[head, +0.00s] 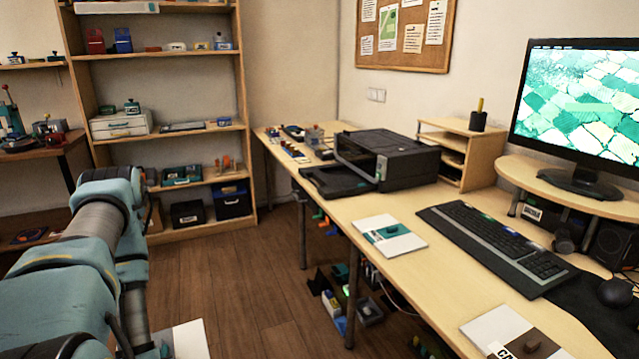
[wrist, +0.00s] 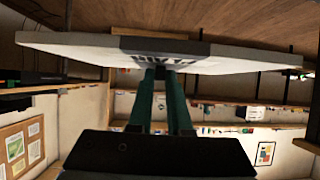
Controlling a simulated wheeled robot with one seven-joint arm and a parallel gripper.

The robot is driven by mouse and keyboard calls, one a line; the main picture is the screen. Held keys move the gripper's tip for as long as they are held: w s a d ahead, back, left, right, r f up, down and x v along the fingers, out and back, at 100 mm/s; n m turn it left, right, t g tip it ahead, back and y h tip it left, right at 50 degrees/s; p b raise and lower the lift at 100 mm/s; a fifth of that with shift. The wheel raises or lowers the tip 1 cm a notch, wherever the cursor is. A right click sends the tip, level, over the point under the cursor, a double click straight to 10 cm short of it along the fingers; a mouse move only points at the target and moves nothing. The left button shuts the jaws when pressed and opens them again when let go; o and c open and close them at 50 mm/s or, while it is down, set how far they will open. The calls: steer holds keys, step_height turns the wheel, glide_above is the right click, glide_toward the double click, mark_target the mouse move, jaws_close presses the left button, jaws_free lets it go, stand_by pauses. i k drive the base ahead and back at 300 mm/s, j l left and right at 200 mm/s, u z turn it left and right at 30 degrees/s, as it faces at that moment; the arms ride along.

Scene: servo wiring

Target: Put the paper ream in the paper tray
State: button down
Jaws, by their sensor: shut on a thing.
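My gripper (wrist: 163,75) shows in the wrist view, its two teal fingers shut on the paper ream (wrist: 80,48). The ream is a flat white slab with a dark lettered band across its middle, held by its near edge. In the head view a white corner of it (head: 190,340) shows at the bottom left beside my arm; the rest is out of frame, and the fingers are not visible there. A flat black paper tray (head: 335,183) sticks out from the front of the dark printer (head: 395,155) on the desk, well apart from the ream. Its bed looks empty.
On the desk (head: 375,290) lie a white pack with a teal band (head: 388,238), another with a brown band (head: 490,325), and a keyboard (head: 490,245). Open floor (head: 240,275) lies between desk and shelf unit (head: 165,90).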

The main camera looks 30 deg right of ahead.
mark_target(346, 180)
steer(key=i+l, duration=0.15)
steer(key=i, duration=0.35)
steer(key=i+l, duration=0.1)
steer(key=i, duration=0.45)
steer(key=i+l, duration=0.15)
steer(key=i, duration=0.35)
